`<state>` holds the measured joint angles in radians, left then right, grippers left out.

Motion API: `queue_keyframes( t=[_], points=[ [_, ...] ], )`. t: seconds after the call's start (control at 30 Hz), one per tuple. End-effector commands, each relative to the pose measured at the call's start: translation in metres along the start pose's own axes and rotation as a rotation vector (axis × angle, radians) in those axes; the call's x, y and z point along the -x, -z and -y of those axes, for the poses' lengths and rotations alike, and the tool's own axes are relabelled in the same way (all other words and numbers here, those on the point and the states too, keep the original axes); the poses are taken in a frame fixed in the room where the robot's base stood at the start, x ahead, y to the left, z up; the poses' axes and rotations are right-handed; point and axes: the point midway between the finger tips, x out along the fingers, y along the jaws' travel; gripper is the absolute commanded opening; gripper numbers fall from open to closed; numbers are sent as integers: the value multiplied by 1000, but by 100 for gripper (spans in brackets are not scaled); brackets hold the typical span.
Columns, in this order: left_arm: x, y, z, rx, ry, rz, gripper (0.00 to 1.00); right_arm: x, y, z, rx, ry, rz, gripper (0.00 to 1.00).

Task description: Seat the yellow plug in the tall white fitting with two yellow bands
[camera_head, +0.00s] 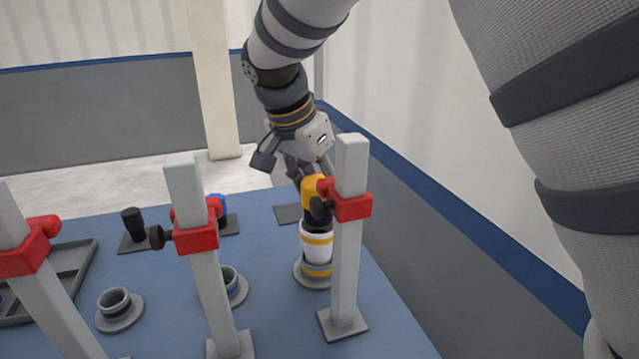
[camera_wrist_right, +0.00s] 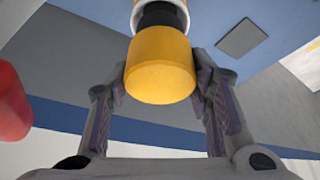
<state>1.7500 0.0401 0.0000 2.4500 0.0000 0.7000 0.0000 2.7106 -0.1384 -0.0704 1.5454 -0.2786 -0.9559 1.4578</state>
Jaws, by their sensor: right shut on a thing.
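The yellow plug (camera_head: 313,190) is upright over the tall white fitting with two yellow bands (camera_head: 317,244). In the right wrist view the plug's yellow cap (camera_wrist_right: 160,68) is between the fingers, and its black lower part meets the white rim of the fitting (camera_wrist_right: 174,6). Some black still shows between cap and rim; how deep it goes is hidden. My right gripper (camera_head: 309,174) is shut on the yellow cap from behind the post; it also shows in the right wrist view (camera_wrist_right: 160,82). My left gripper is not in view.
A white post (camera_head: 347,245) with a red clamp (camera_head: 352,199) stands close in front of the fitting, partly covering the plug. Two more clamped posts (camera_head: 212,290) (camera_head: 45,275) stand to the left. Short grey fittings (camera_head: 119,310) and a black plug (camera_head: 133,222) are on the blue table.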

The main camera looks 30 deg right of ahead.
Motion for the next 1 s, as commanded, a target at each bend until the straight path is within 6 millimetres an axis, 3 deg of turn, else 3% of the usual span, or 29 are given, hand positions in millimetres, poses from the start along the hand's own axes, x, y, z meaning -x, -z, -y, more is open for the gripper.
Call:
queue_keyframes(
  t=[1.0],
  points=[
    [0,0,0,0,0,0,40,-12,-5,0,-1,-1,0,16]
  ],
)
